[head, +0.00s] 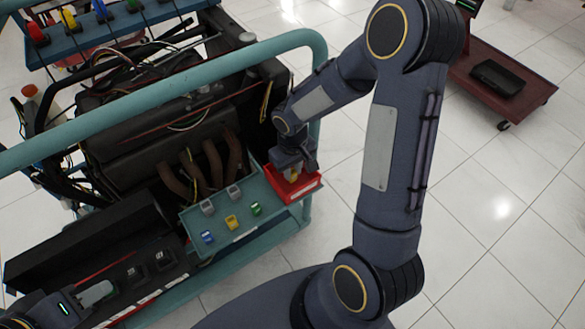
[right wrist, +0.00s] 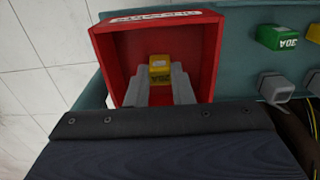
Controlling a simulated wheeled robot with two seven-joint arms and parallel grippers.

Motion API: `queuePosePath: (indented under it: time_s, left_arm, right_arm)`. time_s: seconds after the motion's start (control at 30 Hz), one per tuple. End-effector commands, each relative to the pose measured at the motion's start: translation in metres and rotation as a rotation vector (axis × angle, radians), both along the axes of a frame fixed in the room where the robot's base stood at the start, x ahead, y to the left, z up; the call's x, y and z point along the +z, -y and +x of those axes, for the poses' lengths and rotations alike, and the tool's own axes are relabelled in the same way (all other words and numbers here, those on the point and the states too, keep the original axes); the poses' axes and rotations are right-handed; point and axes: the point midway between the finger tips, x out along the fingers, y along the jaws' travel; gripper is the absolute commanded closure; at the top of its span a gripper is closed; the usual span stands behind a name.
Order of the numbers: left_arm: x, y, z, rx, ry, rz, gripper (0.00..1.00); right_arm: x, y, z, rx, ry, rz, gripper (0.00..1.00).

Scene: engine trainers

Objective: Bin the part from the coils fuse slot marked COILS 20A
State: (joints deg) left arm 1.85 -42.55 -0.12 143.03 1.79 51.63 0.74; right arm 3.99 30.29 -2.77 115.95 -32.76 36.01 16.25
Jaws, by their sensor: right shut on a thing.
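A yellow fuse (right wrist: 160,70) is between the two grey fingers of my right gripper (right wrist: 160,88), which is shut on it. The red bin (right wrist: 120,52) surrounds the fingertips and fuse in the right wrist view; I cannot tell how far down inside they are. In the head view my right gripper (head: 293,172) is over the red bin (head: 296,190), at the right end of the teal shelf. The black fuse box (head: 104,263) is at lower left, with two dark relay-like blocks in it. My left gripper (head: 97,293) is beside it; its finger gap is unclear.
The teal shelf (head: 218,245) holds a blue fuse (head: 207,237), another yellow fuse (head: 231,222), a green fuse (head: 256,208) and two grey pieces. A teal rail (head: 190,82) crosses above the engine. A dark red cart (head: 530,90) stands at upper right.

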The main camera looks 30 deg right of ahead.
Motion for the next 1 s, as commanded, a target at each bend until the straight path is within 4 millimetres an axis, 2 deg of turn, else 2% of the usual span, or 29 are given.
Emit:
queuePosePath:
  time_s: [0.2, 0.23, 0.4, 0.73, 1.0]
  left_arm:
    - [0.0, 0.0, 0.0, 0.0, 0.0, 0.0, 0.64]
    - [0.0, 0.0, 0.0, 0.0, 0.0, 0.0, 0.64]
    - [0.0, 0.0, 0.0, 0.0, 0.0, 0.0, 0.64]
    - [0.001, 0.0, 0.0, 0.0, 0.0, 0.0, 0.64]
    - [0.013, 0.0, 0.0, 0.0, 0.0, 0.0, 0.64]
  right_arm:
    - [-0.001, 0.0, 0.0, 0.0, -0.001, 0.001, 1.0]
    - [-0.001, 0.0, -0.001, 0.0, -0.002, 0.001, 0.75]
    - [-0.001, 0.0, -0.001, 0.0, -0.001, 0.001, 0.54]
    - [0.001, 0.0, 0.0, 0.0, -0.001, 0.001, 0.54]
    - [0.017, 0.0, 0.0, 0.0, 0.0, 0.0, 0.54]
